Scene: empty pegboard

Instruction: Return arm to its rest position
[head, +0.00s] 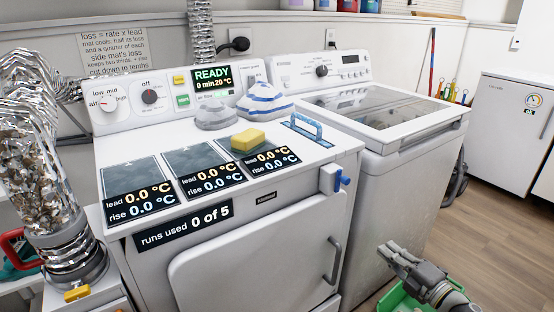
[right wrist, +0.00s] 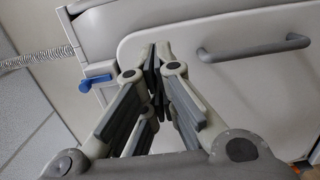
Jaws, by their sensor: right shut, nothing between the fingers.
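My right gripper (head: 388,250) is at the lower right of the head view, low in front of the washer. Its fingers are shut with nothing between them. In the right wrist view its fingertips (right wrist: 157,58) meet in front of a white door panel (right wrist: 225,55) with a grey handle (right wrist: 255,48). A gap between fingertips and panel is hard to judge. My left gripper is not in view.
The white dryer (head: 255,240) carries a yellow sponge (head: 248,139), folded cloths and a blue-handled tool. The washer (head: 400,175) stands beside it. A green bin (head: 400,299) lies below my right arm. A foil duct (head: 40,180) stands left. Floor (head: 500,215) at right is clear.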

